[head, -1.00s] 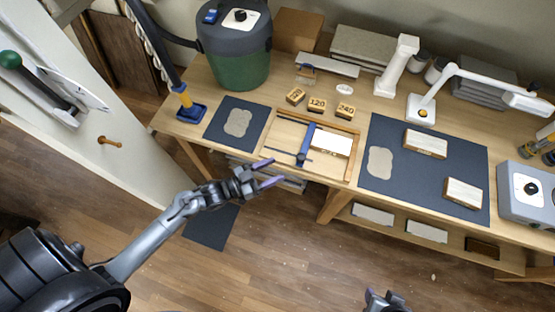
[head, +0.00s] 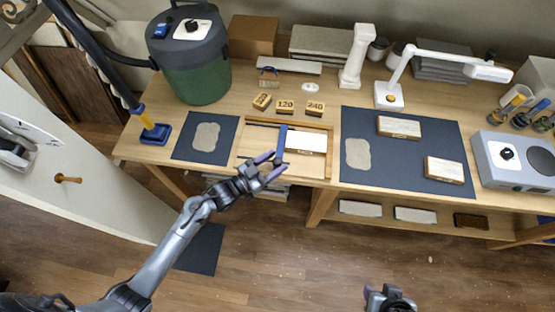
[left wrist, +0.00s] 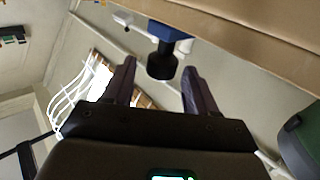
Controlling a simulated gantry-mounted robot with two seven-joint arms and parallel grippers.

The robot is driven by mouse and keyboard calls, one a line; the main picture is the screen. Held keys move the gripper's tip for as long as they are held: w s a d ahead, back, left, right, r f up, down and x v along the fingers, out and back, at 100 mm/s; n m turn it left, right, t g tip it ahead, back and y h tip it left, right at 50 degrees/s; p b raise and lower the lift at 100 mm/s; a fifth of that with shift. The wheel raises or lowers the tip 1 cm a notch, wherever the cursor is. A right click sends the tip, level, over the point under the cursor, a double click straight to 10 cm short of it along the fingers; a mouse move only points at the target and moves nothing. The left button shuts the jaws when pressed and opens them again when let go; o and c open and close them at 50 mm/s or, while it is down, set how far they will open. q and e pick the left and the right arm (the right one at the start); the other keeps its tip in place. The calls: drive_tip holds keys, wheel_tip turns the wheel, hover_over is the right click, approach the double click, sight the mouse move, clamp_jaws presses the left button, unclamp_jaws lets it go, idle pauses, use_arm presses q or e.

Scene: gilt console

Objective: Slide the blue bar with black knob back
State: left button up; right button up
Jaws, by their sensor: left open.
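The blue bar (head: 283,137) runs front to back across the wooden frame (head: 330,150) on the workbench, beside a white block (head: 306,142). In the left wrist view the bar's blue end (left wrist: 170,32) carries a round black knob (left wrist: 161,66). My left gripper (head: 270,164) is open at the frame's front edge, its fingers partly hiding the bar's near end. In the left wrist view its fingers (left wrist: 158,75) stand on either side of the knob, with gaps visible. My right gripper (head: 387,294) is low in the head view, away from the bench; its jaw opening is unclear.
Dark mats (head: 388,178) (head: 183,151) flank the frame. Numbered blocks (head: 285,107) stand behind it. A green-grey canister (head: 200,75) and blue-footed hose (head: 156,134) stand left. A white lamp (head: 389,96) stands behind the right mat. The floor in front is open.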

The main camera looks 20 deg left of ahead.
use_arm(q)
drive_tip(key=shift+x, duration=0.85)
clamp_jaws()
